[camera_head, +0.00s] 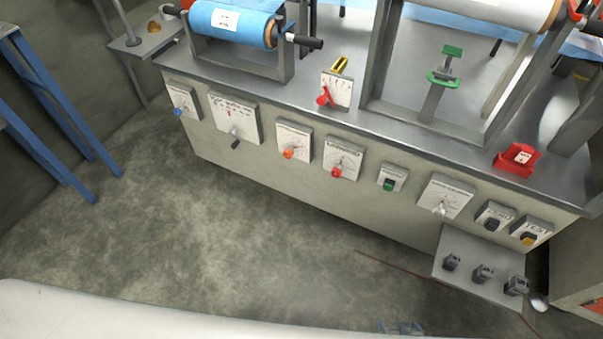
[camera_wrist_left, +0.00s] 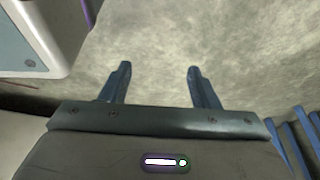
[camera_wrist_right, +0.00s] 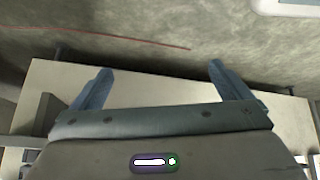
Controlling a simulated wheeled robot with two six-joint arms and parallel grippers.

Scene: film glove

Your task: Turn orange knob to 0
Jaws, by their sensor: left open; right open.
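The orange knob (camera_head: 288,154) sits low on a white dial plate (camera_head: 294,138) on the machine's front panel. The dial's marks are too small to read, so I cannot tell the knob's setting. My right gripper (camera_head: 400,326) shows only as blue fingertips at the bottom edge of the head view, far below the knob and apart from it. In the right wrist view my right gripper (camera_wrist_right: 160,70) is open and empty. My left gripper (camera_wrist_left: 159,72) is open and empty over the floor in the left wrist view, and it is outside the head view.
A red knob (camera_head: 337,172) on its dial is right of the orange one, and a black-handled dial (camera_head: 235,142) is left. The floor (camera_head: 220,240) before the panel is clear.

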